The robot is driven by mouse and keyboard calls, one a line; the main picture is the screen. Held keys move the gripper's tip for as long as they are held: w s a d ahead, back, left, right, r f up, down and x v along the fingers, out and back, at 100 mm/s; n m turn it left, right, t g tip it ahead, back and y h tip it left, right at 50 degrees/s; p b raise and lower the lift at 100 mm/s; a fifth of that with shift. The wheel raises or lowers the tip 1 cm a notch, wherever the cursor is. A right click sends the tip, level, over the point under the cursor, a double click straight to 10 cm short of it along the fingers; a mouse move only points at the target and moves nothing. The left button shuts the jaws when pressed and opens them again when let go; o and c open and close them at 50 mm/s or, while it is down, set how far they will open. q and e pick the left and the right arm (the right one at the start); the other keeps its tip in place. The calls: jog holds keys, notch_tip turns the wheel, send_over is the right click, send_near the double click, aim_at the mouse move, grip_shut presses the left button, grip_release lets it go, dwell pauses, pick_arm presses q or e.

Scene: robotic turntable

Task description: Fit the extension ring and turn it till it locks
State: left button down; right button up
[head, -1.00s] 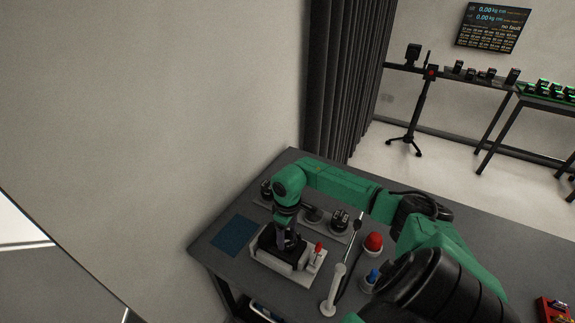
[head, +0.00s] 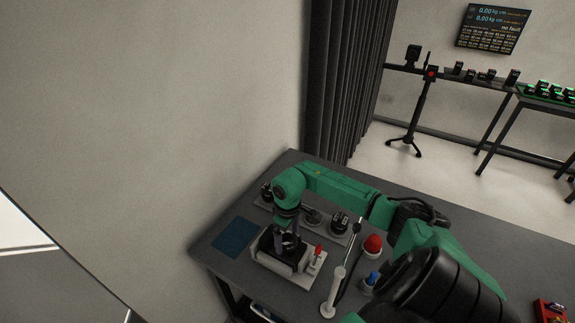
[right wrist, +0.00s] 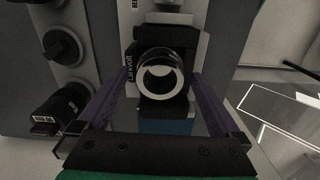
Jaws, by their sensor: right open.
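My right gripper (head: 288,238) is over the white fixture (head: 300,279) on the table, fingers pointing down. In the right wrist view its two purple fingers (right wrist: 160,100) are open, one on each side of a round black part with a bright metal rim (right wrist: 160,82). A gap shows between each finger and this part. It sits on a black block (right wrist: 180,108) held in the fixture. I cannot tell whether this part is the extension ring or the mount beneath it. My left gripper is not in view.
A grey plate (head: 325,228) behind the fixture carries several black round parts, one at its right end (head: 340,220). A red lever (head: 318,250), white post (head: 333,292), red button (head: 373,243) and blue-topped piece (head: 371,279) stand close by. A blue mat (head: 234,237) lies left.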

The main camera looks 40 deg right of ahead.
notch_tip(320, 180, up, 14)
jog(key=b, duration=0.1)
jog(key=shift+r+b, duration=0.2)
jog(key=shift+b, duration=0.1)
